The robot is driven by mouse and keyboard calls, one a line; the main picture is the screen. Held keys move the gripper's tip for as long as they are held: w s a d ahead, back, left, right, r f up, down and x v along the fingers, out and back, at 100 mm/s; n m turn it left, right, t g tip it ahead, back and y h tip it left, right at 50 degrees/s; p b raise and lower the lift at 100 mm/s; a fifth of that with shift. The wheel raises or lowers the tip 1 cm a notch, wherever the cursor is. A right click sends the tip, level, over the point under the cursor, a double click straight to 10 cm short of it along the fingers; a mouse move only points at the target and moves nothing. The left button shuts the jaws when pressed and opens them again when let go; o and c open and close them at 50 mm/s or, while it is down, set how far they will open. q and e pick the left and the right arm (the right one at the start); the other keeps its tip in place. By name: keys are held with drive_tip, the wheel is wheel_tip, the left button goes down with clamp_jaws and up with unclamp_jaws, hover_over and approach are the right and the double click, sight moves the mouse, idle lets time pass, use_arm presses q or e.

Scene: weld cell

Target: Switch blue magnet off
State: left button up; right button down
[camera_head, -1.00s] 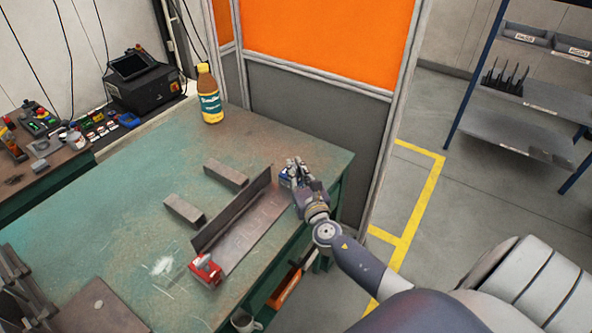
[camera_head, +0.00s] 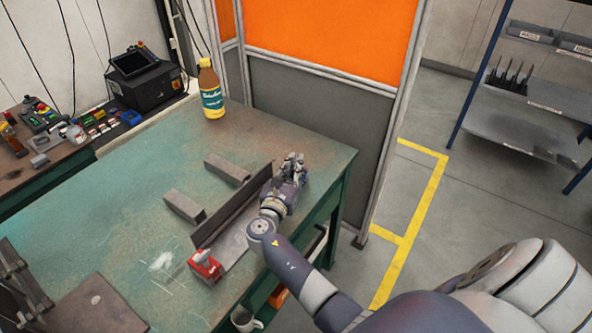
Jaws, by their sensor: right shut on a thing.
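My right gripper (camera_head: 293,163) is over the right end of the angled steel piece, above the green table (camera_head: 110,230). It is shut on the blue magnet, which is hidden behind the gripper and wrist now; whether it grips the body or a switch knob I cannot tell. The magnet's on or off state does not show. A red magnet (camera_head: 205,265) sits at the near left end of the steel piece (camera_head: 232,207). My left gripper is not in view.
Two grey steel blocks (camera_head: 227,168) (camera_head: 184,207) lie behind the steel piece. A yellow bottle (camera_head: 211,92) stands at the table's back corner. An orange-and-grey partition (camera_head: 315,110) stands behind the table.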

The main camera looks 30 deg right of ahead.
drive_tip(key=shift+w+a+m+g+h+b, duration=0.15)
drive_tip(key=shift+m+g+h+b, duration=0.55)
drive_tip(key=shift+g, duration=0.4)
drive_tip(key=shift+w+m+g+h+b, duration=0.1)
drive_tip(key=shift+m+g+h+b, duration=0.4)
drive_tip(key=shift+m+g+b, duration=0.5)
drive_tip(key=c, duration=1.7)
unclamp_jaws()
drive_tip(key=shift+r, duration=0.1)
wheel_tip(320, 180, up, 10)
drive_tip(key=shift+f, duration=0.1)
